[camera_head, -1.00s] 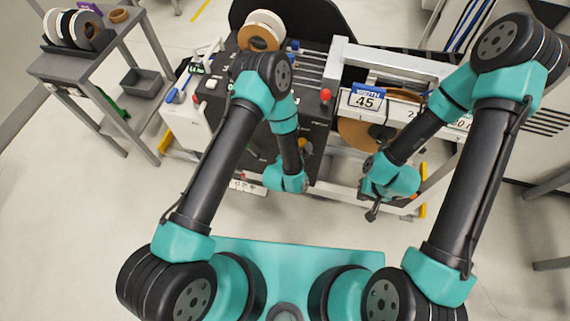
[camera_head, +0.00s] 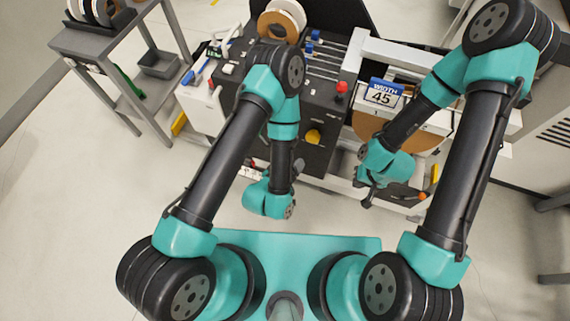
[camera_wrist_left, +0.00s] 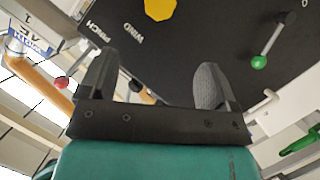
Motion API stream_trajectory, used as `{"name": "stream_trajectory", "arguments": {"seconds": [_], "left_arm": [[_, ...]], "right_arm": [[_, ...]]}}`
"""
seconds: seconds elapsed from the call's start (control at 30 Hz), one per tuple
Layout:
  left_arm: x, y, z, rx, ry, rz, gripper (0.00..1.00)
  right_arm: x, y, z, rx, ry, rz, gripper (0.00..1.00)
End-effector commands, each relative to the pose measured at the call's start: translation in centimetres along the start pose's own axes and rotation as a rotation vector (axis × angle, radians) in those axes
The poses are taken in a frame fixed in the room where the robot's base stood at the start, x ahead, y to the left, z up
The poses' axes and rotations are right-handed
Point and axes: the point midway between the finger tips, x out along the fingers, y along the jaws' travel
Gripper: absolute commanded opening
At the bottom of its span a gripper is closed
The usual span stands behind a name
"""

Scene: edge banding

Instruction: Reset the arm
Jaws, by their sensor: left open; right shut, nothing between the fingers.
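My right gripper (camera_head: 368,192) hangs at the front right of the edge banding machine, its fingers small and dark below the teal wrist. It is shut with nothing visible in it. The black panel also shows in the head view (camera_head: 318,112).
The machine carries tape rolls (camera_head: 282,20), a red knob (camera_head: 341,88), a yellow knob (camera_head: 313,136) and a "WIDTH 45" sign (camera_head: 383,93). A grey cart (camera_head: 95,42) with a bin (camera_head: 160,63) stands at the left. The floor left of my arms is clear.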

Motion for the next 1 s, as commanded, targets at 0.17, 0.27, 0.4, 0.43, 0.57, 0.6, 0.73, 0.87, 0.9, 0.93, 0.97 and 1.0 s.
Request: {"name": "stream_trajectory", "arguments": {"seconds": [0.17, 0.27, 0.4, 0.43, 0.57, 0.6, 0.73, 0.87, 0.9, 0.93, 0.97, 1.0], "left_arm": [[-0.2, 0.1, 0.0, 0.001, -0.001, 0.002, 0.83], [-0.2, 0.1, 0.0, 0.001, -0.001, 0.002, 0.83], [-0.2, 0.1, 0.0, 0.001, -0.001, 0.002, 0.83], [-0.2, 0.1, 0.0, 0.001, -0.001, 0.002, 0.83], [-0.1, 0.0, 0.0, 0.001, -0.004, -0.002, 0.83], [-0.1, -0.2, -0.1, 0.001, -0.008, -0.007, 0.83], [0.1, -1.2, -0.5, 0.003, -0.047, -0.046, 0.83], [0.1, -3.2, -1.2, 0.006, -0.125, -0.116, 0.83], [0.0, -3.9, -1.4, 0.005, -0.158, -0.141, 0.83], [-0.1, -4.5, -1.6, 0.005, -0.181, -0.159, 0.83], [-0.3, -5.0, -1.7, 0.004, -0.208, -0.178, 0.83], [-0.5, -5.8, -1.9, 0.002, -0.242, -0.202, 0.83]], "right_arm": [[0.0, 0.0, 0.0, 0.000, 0.000, 0.000, 0.00], [0.0, 0.0, 0.0, 0.000, 0.000, 0.000, 0.00], [0.0, 0.0, 0.0, 0.000, 0.000, 0.000, 0.00], [0.0, 0.0, 0.0, 0.000, 0.000, 0.000, 0.00], [0.0, 0.0, 0.0, 0.000, 0.000, 0.000, 0.00], [0.0, 0.0, 0.0, 0.000, 0.000, 0.000, 0.00], [0.0, 0.0, 0.0, 0.000, 0.000, 0.000, 0.00], [0.0, 0.0, 0.0, 0.000, 0.000, 0.000, 0.00], [0.0, 0.0, 0.0, 0.000, 0.000, 0.000, 0.00], [0.0, 0.0, 0.0, 0.000, 0.000, 0.000, 0.00], [0.0, 0.0, 0.0, 0.000, 0.000, 0.000, 0.00], [0.0, 0.0, 0.0, 0.000, 0.000, 0.000, 0.00]]}}
